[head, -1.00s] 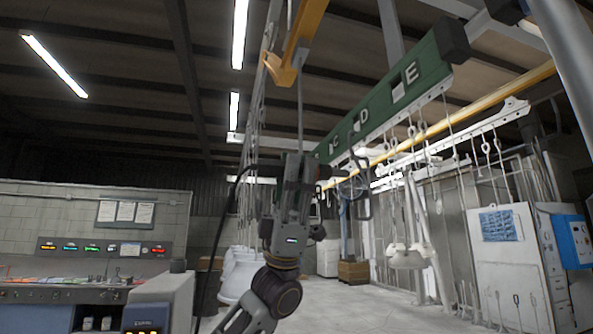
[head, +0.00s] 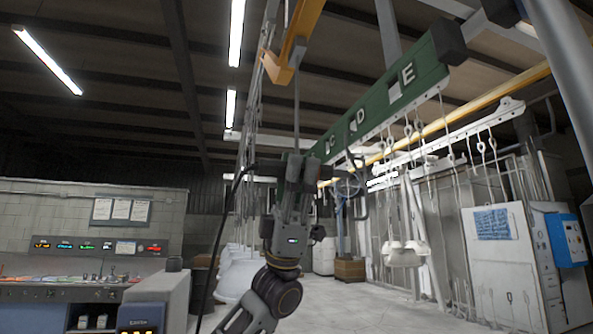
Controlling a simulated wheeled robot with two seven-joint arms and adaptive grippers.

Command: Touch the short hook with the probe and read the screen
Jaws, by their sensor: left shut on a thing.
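My left gripper (head: 300,170) is raised in the middle of the view, seen from behind, and shut on the probe. Its jaws hide most of the probe; a black cable (head: 228,205) runs from there down to the lower left. Several pale hooks (head: 408,132) hang at different lengths under the green lettered beam (head: 372,110), to the right of the gripper. I cannot tell which is the short hook, or whether the probe touches anything. A blue meter (head: 140,319) at the bottom edge has a yellow-lit screen, cut off and unreadable. My right gripper is not in view.
A white cabinet (head: 497,262) with a blue box (head: 566,240) stands at right. A counter (head: 50,291) is at left. Open floor lies in the middle.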

